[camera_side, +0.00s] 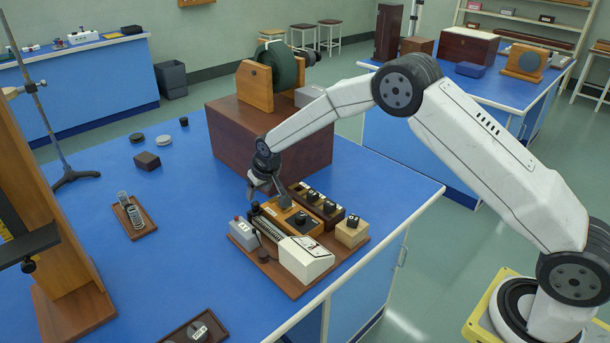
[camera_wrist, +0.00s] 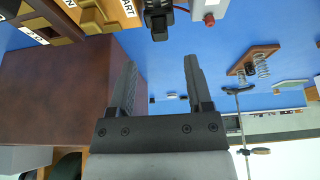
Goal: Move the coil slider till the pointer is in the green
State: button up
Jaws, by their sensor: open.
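A wooden instrument board (camera_side: 292,291) sits near the bench's front edge in the side view. On it are a dark ridged coil (camera_side: 268,229) and a white sloped meter (camera_side: 305,259); its pointer and green zone are too small to read. A small black block at the coil's far end (camera_side: 255,207) looks like the slider; a black block also shows at the top of the wrist view (camera_wrist: 157,20). My gripper (camera_side: 262,188) is open above the board's far end.
A large brown box (camera_side: 270,138) bearing a green drum (camera_side: 284,66) stands close behind my gripper. Knobbed boxes (camera_side: 318,202) and a grey box with a red button (camera_side: 243,233) crowd the board. A coiled spring on a tray (camera_side: 134,216) lies left, with free blue bench between.

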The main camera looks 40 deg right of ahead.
aim_at(255, 203)
jog(key=shift+x, duration=3.05)
grip_shut()
jog(key=shift+r, duration=0.1)
